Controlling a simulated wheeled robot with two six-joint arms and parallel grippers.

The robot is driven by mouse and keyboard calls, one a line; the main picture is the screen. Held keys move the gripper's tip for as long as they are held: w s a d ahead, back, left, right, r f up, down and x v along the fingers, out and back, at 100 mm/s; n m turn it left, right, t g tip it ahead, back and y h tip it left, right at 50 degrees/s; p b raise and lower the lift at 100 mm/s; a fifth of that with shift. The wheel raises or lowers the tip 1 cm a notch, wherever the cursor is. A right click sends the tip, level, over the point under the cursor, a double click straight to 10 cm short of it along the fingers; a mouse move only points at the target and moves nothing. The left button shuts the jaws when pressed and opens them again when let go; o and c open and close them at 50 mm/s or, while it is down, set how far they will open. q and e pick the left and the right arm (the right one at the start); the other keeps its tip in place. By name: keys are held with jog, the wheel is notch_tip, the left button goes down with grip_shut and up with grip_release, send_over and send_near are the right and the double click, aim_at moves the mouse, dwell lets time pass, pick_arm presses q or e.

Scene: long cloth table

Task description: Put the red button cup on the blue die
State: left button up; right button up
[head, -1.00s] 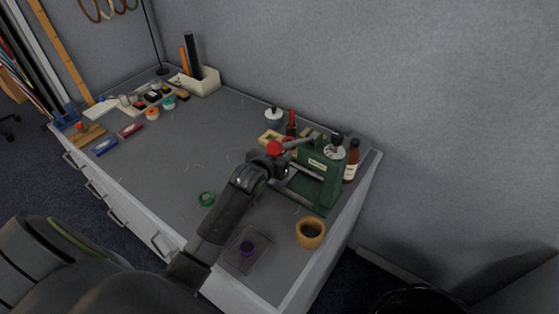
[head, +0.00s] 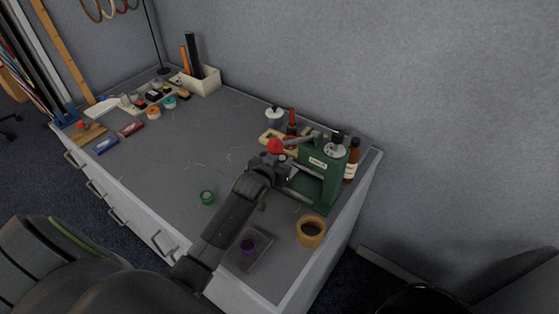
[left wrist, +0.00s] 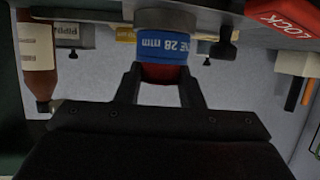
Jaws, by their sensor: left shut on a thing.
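My left gripper (head: 282,172) is in front of the green press (head: 328,182) at the right end of the table. In the left wrist view, which is upside down, its fingers (left wrist: 163,85) are shut on the red button cup (left wrist: 165,73). The blue die (left wrist: 170,48), marked "28 mm", is directly against the cup in that picture, with the cup on its upper side. I cannot tell whether the cup is fully seated. Cup and die are hidden in the head view by my gripper and arm. My right gripper is not in view.
The press lever's red knob (head: 275,147) is just above my left gripper. A brown bottle (head: 352,160) stands behind the press. A wooden ring (head: 311,242), a purple piece (head: 247,245) and a green ring (head: 207,197) lie nearer. The table's middle is mostly clear.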

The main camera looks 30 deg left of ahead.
pick_arm(q)
jog(key=o, duration=1)
jog(key=shift+s+a+f, duration=0.1)
jog(key=shift+s+f, duration=0.25)
jog(key=shift+f, duration=0.4)
jog(key=shift+r, duration=0.3)
jog(key=v, duration=0.4)
jog(key=r+v, duration=0.1)
jog(key=v, duration=0.6)
jog(key=shift+r, duration=0.35)
